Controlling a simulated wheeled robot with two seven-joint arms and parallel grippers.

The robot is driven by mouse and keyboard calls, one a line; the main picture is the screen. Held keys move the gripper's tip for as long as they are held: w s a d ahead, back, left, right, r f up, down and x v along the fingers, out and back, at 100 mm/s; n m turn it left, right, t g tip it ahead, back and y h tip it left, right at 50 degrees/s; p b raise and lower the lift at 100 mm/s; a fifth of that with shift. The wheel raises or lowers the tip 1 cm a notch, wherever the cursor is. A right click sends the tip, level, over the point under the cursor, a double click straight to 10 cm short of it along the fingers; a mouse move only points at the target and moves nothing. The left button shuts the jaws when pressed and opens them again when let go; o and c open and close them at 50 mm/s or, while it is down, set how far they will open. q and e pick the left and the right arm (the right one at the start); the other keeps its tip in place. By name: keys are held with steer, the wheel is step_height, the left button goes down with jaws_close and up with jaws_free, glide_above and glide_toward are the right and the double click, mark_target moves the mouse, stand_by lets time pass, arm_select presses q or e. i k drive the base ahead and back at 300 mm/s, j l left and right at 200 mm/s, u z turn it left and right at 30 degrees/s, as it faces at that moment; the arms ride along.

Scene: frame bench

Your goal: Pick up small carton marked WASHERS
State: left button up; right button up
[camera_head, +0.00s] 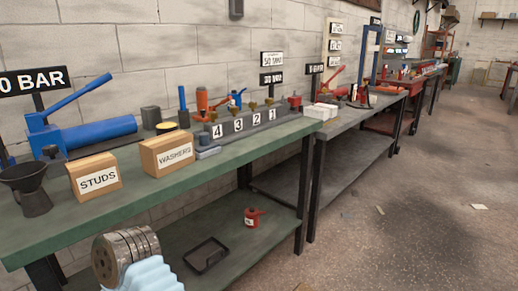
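The small carton marked WASHERS (167,153) is a brown cardboard box with a white label facing me. It stands upright on the green bench top (228,154), near its front edge. Neither my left gripper nor my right gripper can be made out in the head view. Nothing is seen touching the WASHERS carton.
A dark funnel-like cup (30,188) stands left of STUDS. A blue pump (90,133) is behind the cartons. A numbered manifold (245,124) lies to the right. The lower shelf (165,262) holds a black tray (206,255) and a red can (252,217). The right floor is mostly clear.

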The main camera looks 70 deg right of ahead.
mark_target(161, 155)
steer(key=z, duration=1.7)
steer(key=k+l, duration=0.2)
